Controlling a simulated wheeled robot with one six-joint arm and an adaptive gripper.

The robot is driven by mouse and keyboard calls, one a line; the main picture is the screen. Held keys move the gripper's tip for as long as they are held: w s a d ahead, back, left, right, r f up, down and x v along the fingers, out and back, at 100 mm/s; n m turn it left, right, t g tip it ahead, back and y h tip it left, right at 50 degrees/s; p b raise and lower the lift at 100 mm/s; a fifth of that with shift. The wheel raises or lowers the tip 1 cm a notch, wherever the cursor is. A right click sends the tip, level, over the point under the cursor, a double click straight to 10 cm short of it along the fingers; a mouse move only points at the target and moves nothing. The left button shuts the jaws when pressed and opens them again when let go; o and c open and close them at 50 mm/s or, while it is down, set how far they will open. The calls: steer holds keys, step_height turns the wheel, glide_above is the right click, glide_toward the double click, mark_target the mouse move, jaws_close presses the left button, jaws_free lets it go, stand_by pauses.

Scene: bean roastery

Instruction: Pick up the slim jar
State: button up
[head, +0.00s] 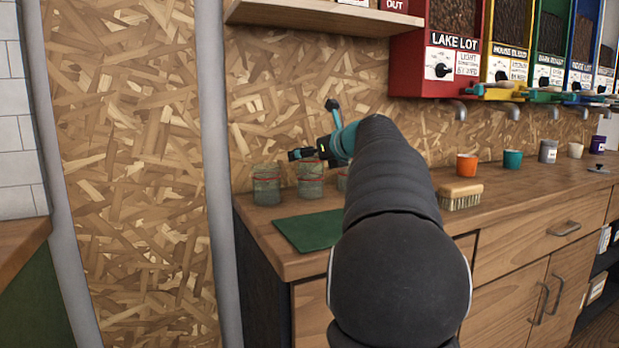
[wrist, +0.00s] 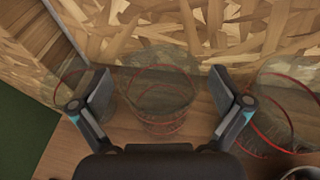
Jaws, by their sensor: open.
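Three clear glass jars with red rings stand in a row by the back wall. In the head view they are the left jar (head: 266,188), the middle jar (head: 310,186) and the right jar (head: 342,183), which my arm partly hides. My gripper (head: 297,154) is just above the middle jar. In the wrist view my gripper (wrist: 161,84) is open and empty, with the middle jar (wrist: 158,112) showing between its fingers. The left jar (wrist: 72,84) is partly behind one finger, and the right jar (wrist: 285,103) is cut by the frame edge. I cannot tell surely which jar is the slim one.
A green mat (head: 308,231) lies in front of the jars. A brush (head: 460,196), an orange cup (head: 467,165), a teal cup (head: 513,159) and other cups stand further right. A shelf (head: 320,14) and bean dispensers (head: 452,48) hang above. The wall is close behind the jars.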

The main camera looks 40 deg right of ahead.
steer(key=c, duration=1.7)
